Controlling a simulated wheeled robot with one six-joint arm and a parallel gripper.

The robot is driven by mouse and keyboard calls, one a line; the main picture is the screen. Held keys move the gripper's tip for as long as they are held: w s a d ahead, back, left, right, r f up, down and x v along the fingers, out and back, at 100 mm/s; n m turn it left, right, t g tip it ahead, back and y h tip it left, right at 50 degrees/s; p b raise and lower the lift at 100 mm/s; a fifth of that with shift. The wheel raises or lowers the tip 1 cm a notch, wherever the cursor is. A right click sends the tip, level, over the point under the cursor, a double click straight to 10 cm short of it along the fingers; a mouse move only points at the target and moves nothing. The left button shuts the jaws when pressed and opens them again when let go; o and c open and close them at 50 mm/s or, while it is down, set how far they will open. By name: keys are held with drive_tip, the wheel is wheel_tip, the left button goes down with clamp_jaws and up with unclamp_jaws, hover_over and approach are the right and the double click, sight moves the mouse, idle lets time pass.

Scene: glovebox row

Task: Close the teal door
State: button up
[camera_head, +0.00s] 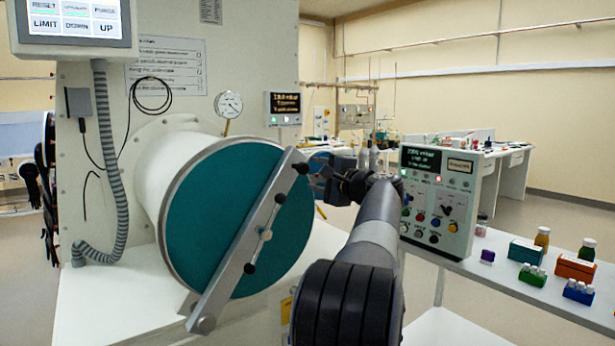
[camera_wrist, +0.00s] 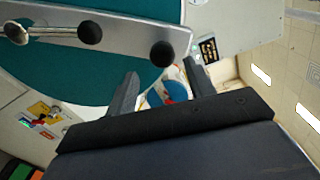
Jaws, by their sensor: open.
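The round teal door (camera_head: 205,215) covers the end of a white cylinder (camera_head: 150,175). I cannot tell whether it is fully seated. A grey metal bar (camera_head: 235,262) crosses its face diagonally, with black knobs and a small handle along it. The bar also shows in the wrist view (camera_wrist: 125,32), in front of the teal door (camera_wrist: 75,72). My gripper (camera_head: 318,178) is to the right of the bar's upper end. In the wrist view my gripper (camera_wrist: 161,70) has its fingers apart, with the bar's black end knob (camera_wrist: 162,53) just beyond them. No grip on it shows.
A control panel (camera_head: 437,200) stands to the right of my arm on a white bench (camera_head: 505,275) with small bottles and coloured racks. A grey hose (camera_head: 112,170) and a screen (camera_head: 75,22) are at upper left. A gauge (camera_head: 229,104) sits above the cylinder.

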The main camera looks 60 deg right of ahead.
sight(300, 166)
drive_tip(key=v, duration=0.5)
drive_tip(key=shift+w, duration=0.1)
drive_tip(key=p+x, duration=0.2)
drive_tip(key=x, duration=0.8)
drive_tip(key=shift+w+d+r, duration=0.1)
drive_tip(key=shift+w+r, duration=0.05)
drive_tip(key=shift+w, duration=0.15)
drive_tip(key=shift+w+a+r, duration=0.1)
drive_tip(key=shift+w+a, duration=0.15)
drive_tip(key=shift+w, duration=0.05)
drive_tip(key=shift+a+r+n+b, duration=0.3)
drive_tip(key=shift+a+r+b, duration=0.1)
drive_tip(key=shift+a, duration=0.15)
